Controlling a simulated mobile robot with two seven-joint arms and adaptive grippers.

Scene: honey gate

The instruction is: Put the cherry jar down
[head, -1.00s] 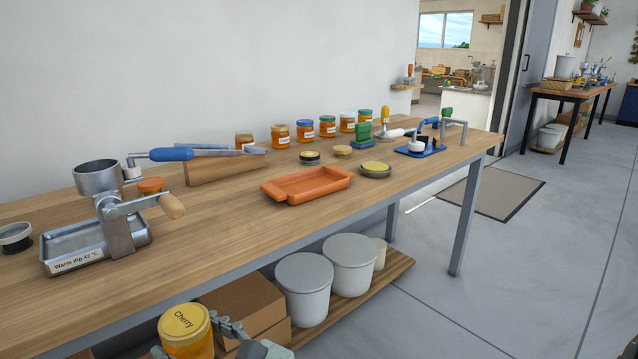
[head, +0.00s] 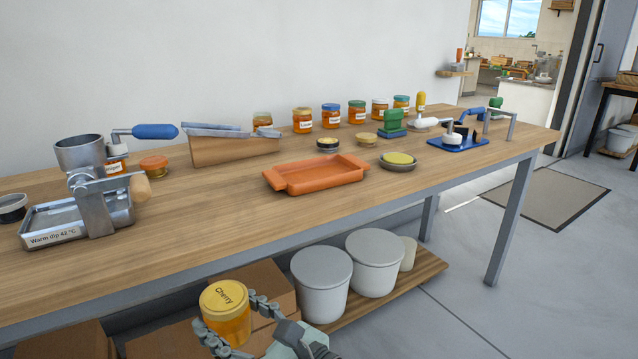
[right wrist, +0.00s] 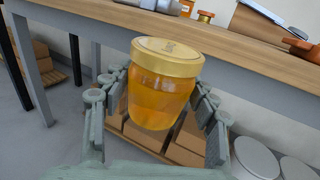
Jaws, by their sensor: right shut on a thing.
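The cherry jar (head: 225,312) has a yellow lid marked "Cherry" and amber contents. It is in the lower left of the head view, in front of the table's front edge and lower than the tabletop. My right gripper (head: 232,322) is shut on it. In the right wrist view the jar (right wrist: 162,88) is upright between the two fingers of the gripper (right wrist: 158,105). The wooden table (head: 215,235) stands behind the jar. My left gripper does not show.
On the table are a metal dipping device (head: 95,190), an orange tray (head: 315,174), a wooden wedge-shaped holder (head: 235,148) and a blue stand (head: 458,142). Several honey jars line the wall. Bare tabletop lies in front of the tray. White buckets (head: 322,285) and boxes stand on the lower shelf.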

